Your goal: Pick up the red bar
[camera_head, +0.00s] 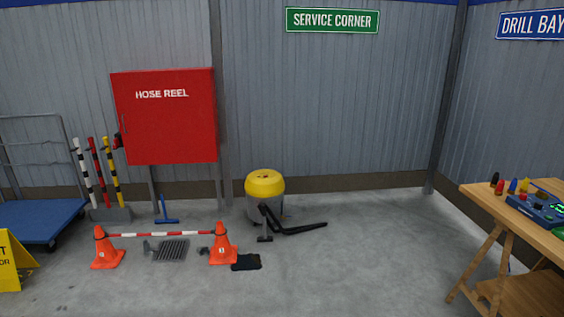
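A red-and-white striped bar (160,234) lies level across the tops of two orange cones, the left cone (107,250) and the right cone (222,246), low over the floor. A red-and-white pole (98,170) also stands tilted in a grey stand (111,214) at the left, between a black-and-white pole (83,170) and a yellow-and-black pole (112,170). I cannot tell which of the two red pieces is the red bar. Neither of my grippers is in view.
A yellow-topped vacuum (265,188) with a black hose stands at centre. A blue trolley (38,220) and yellow sign (12,262) are left; a wooden table (528,232) is right. Floor right of centre is clear.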

